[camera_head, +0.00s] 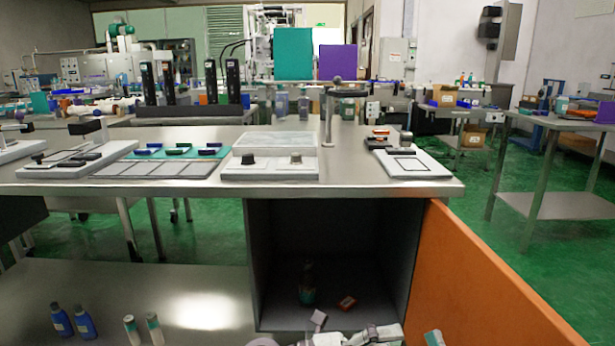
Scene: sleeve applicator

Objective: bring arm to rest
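A pale grey arm part of mine (345,338) shows at the bottom edge, in front of the dark open cabinet (330,240). I take it to be my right arm, but most of it is cut off by the frame. Its fingertips cannot be made out, so I cannot tell whether that gripper is open or shut. My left gripper is not in view. A small grey block (318,318) is near the cabinet's front edge, close to the arm part.
The orange cabinet door (480,285) is swung open at the right. Above is a steel worktop (390,188) with a white two-knob device (270,165), trays and a right-hand device (408,160). Blue bottles (85,322) and pale tubes (154,328) stand on the lower shelf (200,300).

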